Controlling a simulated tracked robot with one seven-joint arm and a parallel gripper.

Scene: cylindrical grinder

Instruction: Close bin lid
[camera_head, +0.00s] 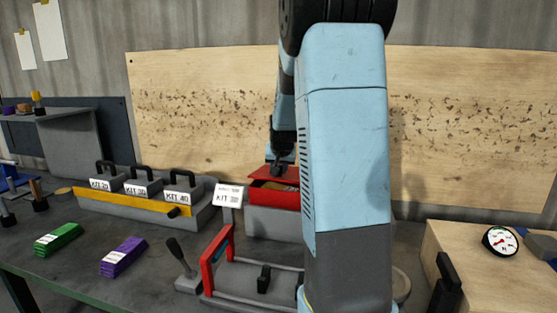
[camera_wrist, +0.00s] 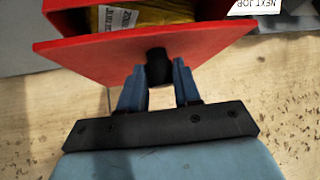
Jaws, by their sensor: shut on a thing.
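The bin (camera_head: 262,197) is red and stands at the back of the bench, partly hidden behind my arm. Its red lid (camera_head: 268,172) is raised at an angle, and a gap shows below it. In the wrist view the lid (camera_wrist: 95,55) has a black knob (camera_wrist: 158,66), and the bin's inside shows a yellow packet (camera_wrist: 165,12) with a white label. My gripper (camera_head: 279,166) is at the lid from above. In the wrist view my gripper (camera_wrist: 159,78) has its two blue fingers on either side of the knob, shut on it.
A grey rack (camera_head: 203,212) holds black-handled kit boxes left of the bin. A red-framed fixture (camera_head: 222,246) stands in front of the bin. Green (camera_head: 58,238) and purple (camera_head: 123,256) blocks lie at left. A dial gauge (camera_head: 500,241) sits on a wooden box at right.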

